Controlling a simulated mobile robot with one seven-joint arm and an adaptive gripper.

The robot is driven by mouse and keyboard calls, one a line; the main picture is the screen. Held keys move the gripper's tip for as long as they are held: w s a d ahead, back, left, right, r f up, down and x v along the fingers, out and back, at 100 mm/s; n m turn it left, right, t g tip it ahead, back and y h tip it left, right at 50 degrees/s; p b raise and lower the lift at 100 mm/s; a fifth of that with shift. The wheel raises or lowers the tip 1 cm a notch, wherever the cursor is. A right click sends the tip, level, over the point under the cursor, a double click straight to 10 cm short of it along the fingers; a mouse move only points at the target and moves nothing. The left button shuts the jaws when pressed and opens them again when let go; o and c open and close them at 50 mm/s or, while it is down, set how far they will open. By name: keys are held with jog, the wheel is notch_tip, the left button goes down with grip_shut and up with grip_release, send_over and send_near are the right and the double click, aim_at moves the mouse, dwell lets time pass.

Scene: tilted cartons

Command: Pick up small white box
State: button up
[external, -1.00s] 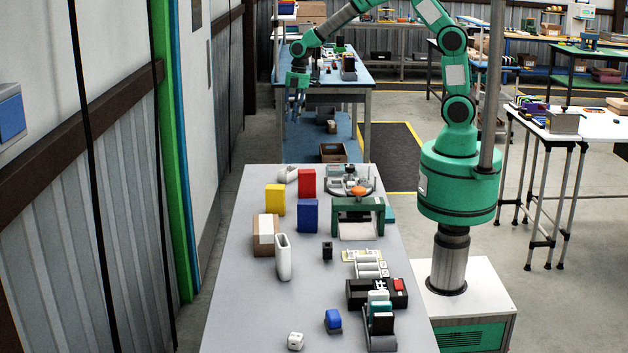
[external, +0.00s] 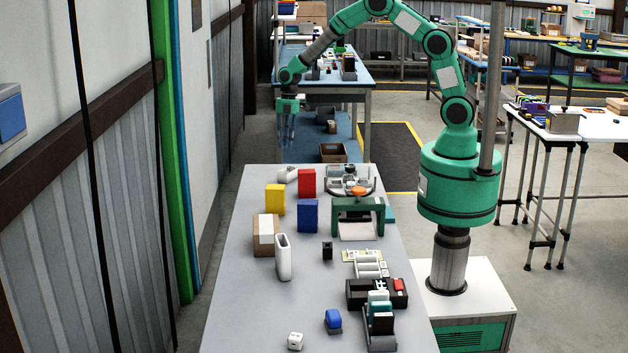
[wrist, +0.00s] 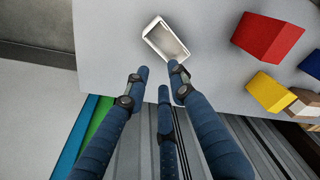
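A small white box (external: 288,174) lies tilted at the far end of the grey table, left of a red box. In the wrist view the white box (wrist: 166,40) shows a greyish, recessed-looking face, just ahead of the fingertips. My gripper (external: 287,140) hangs fingers-down above and beyond the table's far end, near that box. In the wrist view my gripper (wrist: 159,72) has its blue fingers spread, with nothing between them and apart from the box.
A red box (external: 307,182), yellow box (external: 275,200) and blue box (external: 307,216) stand near the white box. A brown carton (external: 265,236) is farther forward. A round grey fixture (external: 350,180) is to the right. The left front of the table is clear.

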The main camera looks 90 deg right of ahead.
jog(key=b, duration=0.1)
send_over(283, 171)
jog(key=d, duration=0.1)
jog(key=f, duration=0.8)
jog(key=shift+s+f, duration=0.15)
jog(key=shift+s, duration=0.15)
jog(key=shift+w+a+f+b, duration=0.1)
jog(key=shift+f+b, duration=0.4)
jog(key=shift+f, duration=0.8)
jog(key=shift+w+a+f+b, duration=0.1)
jog(key=shift+f+b, duration=0.35)
jog(key=shift+f, duration=0.85)
grip_shut()
